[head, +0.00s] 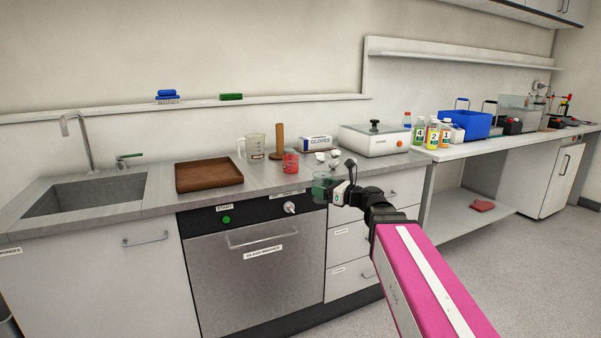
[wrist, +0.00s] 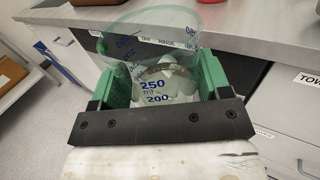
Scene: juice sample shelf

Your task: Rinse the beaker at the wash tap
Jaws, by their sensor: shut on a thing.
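A clear glass beaker with blue volume marks (wrist: 152,68) is held upright between the green pads of my gripper (wrist: 160,85) in the wrist view. In the head view the beaker (head: 321,187) and my gripper (head: 335,190) are in front of the counter edge, above the drawers. The gripper is shut on the beaker. The wash tap (head: 82,138) is a tall curved grey spout at the far left, over an empty grey sink (head: 90,194). A tap lever with a green handle (head: 128,157) is on its right. Whether the beaker holds any liquid is hard to tell.
Between sink and gripper, the counter holds a brown tray (head: 208,175), a clear jug (head: 253,147), a beaker of red liquid (head: 290,161) and a brown upright cylinder (head: 278,139). A glass washer (head: 258,270) is below. Floor at the lower right is clear.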

